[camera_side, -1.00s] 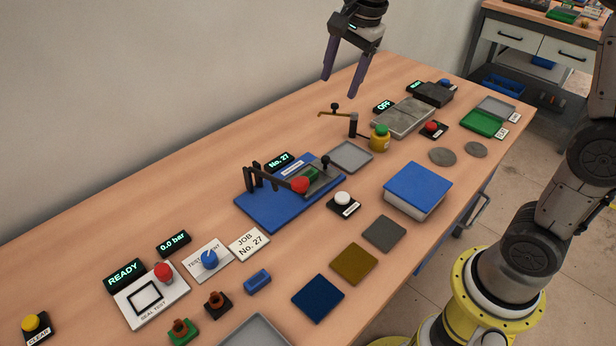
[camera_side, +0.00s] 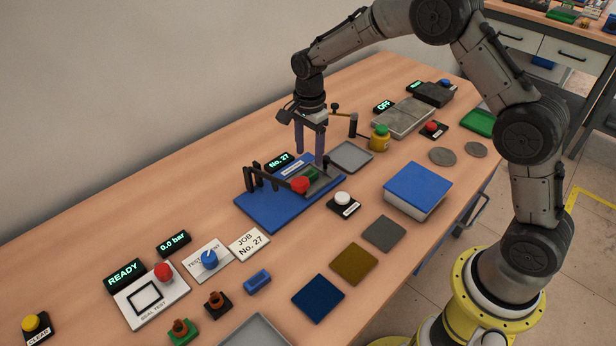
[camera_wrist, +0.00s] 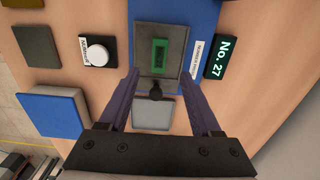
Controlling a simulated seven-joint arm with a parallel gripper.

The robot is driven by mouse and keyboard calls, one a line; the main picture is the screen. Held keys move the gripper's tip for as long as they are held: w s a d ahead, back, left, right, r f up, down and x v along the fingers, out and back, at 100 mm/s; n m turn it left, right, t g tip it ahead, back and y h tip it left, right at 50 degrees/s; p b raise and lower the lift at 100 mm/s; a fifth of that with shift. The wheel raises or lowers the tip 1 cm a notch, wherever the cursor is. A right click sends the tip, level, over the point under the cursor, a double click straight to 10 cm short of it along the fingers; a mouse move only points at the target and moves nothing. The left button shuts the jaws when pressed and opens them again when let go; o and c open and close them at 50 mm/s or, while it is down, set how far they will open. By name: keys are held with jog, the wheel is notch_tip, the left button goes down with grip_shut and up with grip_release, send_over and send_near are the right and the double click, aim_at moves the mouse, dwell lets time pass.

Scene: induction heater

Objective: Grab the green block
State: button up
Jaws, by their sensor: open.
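The green block (camera_side: 312,175) lies in a dark grey recess on the blue base plate (camera_side: 275,213). In the side view it is partly hidden behind the red knob and lever. In the wrist view the green block (camera_wrist: 160,52) shows whole, inside the grey tray area. My gripper (camera_side: 309,158) is open and empty, pointing down above the far end of the fixture. In the wrist view its two fingers (camera_wrist: 163,76) stand apart, with the block ahead of and between their tips, not touching them.
A lever with a red knob (camera_side: 299,185) is beside the block. A black knob (camera_wrist: 155,93) stands at the recess's edge. A grey plate (camera_side: 351,157), a white button (camera_side: 342,198) and a blue box (camera_side: 418,185) are nearby. A "No. 27" display (camera_wrist: 222,58) stands beside the fixture.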

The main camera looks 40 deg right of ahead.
aim_at(308, 174)
jog(key=shift+s+a+f, duration=0.1)
jog(key=shift+a+f, duration=0.1)
jog(key=shift+f, duration=1.4)
jog(key=shift+a+f, duration=0.15)
jog(key=shift+f, duration=1.4)
grip_shut()
